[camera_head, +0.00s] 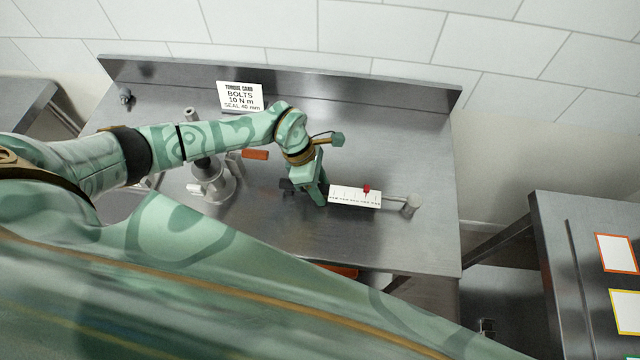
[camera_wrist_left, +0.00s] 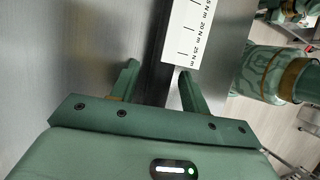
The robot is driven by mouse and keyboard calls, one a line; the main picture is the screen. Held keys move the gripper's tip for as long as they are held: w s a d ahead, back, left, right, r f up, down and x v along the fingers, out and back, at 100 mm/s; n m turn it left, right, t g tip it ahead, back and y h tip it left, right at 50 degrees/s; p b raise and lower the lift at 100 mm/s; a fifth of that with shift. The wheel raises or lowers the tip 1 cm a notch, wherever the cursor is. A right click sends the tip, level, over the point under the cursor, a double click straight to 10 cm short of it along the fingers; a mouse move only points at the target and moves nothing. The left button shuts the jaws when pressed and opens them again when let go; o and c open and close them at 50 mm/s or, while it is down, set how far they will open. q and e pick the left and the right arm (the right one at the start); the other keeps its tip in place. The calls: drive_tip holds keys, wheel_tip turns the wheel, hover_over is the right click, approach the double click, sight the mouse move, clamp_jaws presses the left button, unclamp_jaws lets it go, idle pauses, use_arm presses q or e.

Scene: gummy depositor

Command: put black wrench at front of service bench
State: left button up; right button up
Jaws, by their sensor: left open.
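A wrench-like tool lies on the steel service bench (camera_head: 290,245). It has a white torque scale (camera_head: 350,196) with a red marker (camera_head: 366,188) and a grey head (camera_head: 411,205) at its right end. A black piece (camera_head: 287,185), possibly its handle end, shows left of my gripper. My left gripper (camera_head: 316,196) is open over the tool, at the left end of the scale. In the left wrist view the scale (camera_wrist_left: 188,32) reaches up to the open fingers (camera_wrist_left: 160,82). I cannot tell whether they touch the tool.
A metal fitting (camera_head: 212,180) stands left on the bench, partly behind my arm. An orange block (camera_head: 255,154) and a torque card (camera_head: 240,96) are behind. A small bolt-like part (camera_head: 125,97) is back left. A steel cart (camera_head: 570,250) stands right. The bench's right rear is clear.

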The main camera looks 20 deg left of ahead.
use_arm(q)
drive_tip(key=s+v, duration=0.1)
drive_tip(key=v, duration=1.1)
drive_tip(key=shift+w, duration=0.45)
drive_tip(key=shift+d, duration=0.1)
